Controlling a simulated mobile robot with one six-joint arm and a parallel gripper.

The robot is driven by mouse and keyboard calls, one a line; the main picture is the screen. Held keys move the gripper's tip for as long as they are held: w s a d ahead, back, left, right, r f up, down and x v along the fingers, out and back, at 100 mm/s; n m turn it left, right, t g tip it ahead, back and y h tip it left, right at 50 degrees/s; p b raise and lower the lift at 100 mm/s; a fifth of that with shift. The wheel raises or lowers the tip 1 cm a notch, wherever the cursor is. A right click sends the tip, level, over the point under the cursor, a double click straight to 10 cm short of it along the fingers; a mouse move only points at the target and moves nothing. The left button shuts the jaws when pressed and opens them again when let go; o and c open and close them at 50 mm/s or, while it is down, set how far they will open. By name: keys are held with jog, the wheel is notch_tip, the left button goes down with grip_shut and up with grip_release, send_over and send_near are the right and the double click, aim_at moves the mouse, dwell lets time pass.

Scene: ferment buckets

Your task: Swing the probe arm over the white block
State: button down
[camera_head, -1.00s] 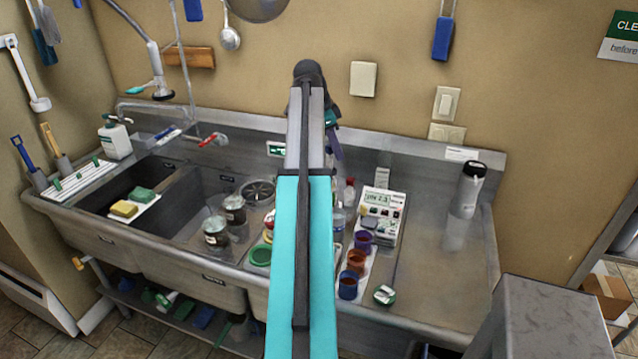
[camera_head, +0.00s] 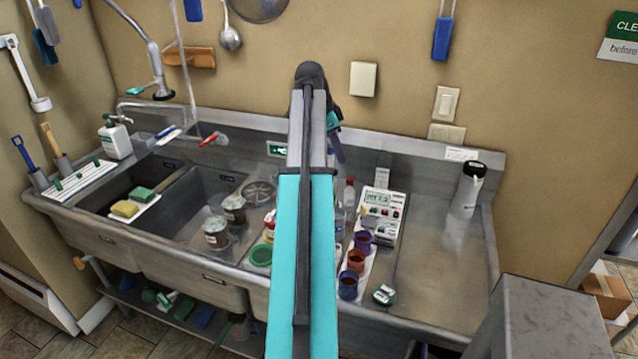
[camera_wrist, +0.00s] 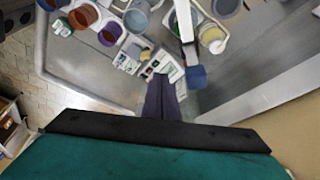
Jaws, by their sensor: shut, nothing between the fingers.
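My gripper (camera_wrist: 161,84) is shut and empty in the wrist view, its dark fingers together, their tips overlapping the end of a white meter (camera_wrist: 160,64). In the head view the meter (camera_head: 382,206) stands on the right drainboard, and my gripper (camera_head: 336,148) is mostly hidden behind my arm. What looks like the probe arm (camera_wrist: 183,22) is a slim white bar in the wrist view, with a dark joint and a blue piece (camera_wrist: 196,77) right of my fingertips. I cannot tell contact. I cannot clearly identify the white block.
A small white-and-green device (camera_head: 384,294) lies near the sink edge. A flask (camera_head: 467,190) stands right. The right drainboard (camera_head: 440,260) is largely clear.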

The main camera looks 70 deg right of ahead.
notch_tip(320, 180, up, 6)
jog(key=p, duration=0.3)
dwell(0.7)
jog(key=shift+s, duration=0.1)
dwell(0.8)
